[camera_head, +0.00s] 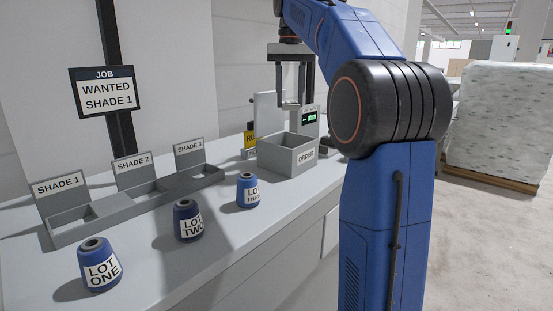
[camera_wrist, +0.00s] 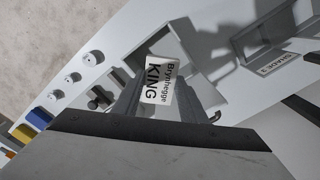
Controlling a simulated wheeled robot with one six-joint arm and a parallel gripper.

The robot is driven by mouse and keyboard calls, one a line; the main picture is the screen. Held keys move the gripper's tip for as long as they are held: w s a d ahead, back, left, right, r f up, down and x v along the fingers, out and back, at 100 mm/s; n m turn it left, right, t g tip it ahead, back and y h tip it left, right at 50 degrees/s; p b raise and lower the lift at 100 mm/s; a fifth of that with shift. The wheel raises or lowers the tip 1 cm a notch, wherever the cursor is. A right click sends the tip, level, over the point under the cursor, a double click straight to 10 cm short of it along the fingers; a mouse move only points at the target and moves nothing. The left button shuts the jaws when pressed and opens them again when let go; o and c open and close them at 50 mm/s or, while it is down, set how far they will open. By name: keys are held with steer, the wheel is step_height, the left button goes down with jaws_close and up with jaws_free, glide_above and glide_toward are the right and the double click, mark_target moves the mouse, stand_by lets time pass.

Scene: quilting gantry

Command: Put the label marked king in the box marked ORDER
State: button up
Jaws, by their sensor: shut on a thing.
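My gripper (camera_head: 290,101) points down above the grey open box marked ORDER (camera_head: 303,158) in the head view. In the wrist view my gripper (camera_wrist: 160,98) is shut on a small white label (camera_wrist: 158,78) that reads "Brynhegge KING". In the wrist view a grey open box (camera_wrist: 205,88) lies below the held label, partly hidden by the label and my fingers. The label is apart from the box floor, as far as I can tell.
Blue cones LOT ONE (camera_head: 97,267), LOT TWO (camera_head: 187,222) and LOT THREE (camera_head: 247,191) stand along the counter front. The shade tray (camera_head: 122,212) is at left.

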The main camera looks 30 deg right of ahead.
steer(key=shift+w+f, duration=0.1)
steer(key=shift+w, duration=0.2)
step_height(320, 180, down, 18)
steer(key=shift+r, duration=0.15)
stand_by(0.4)
steer(key=o, duration=1)
step_height(320, 180, up, 12)
stand_by(0.5)
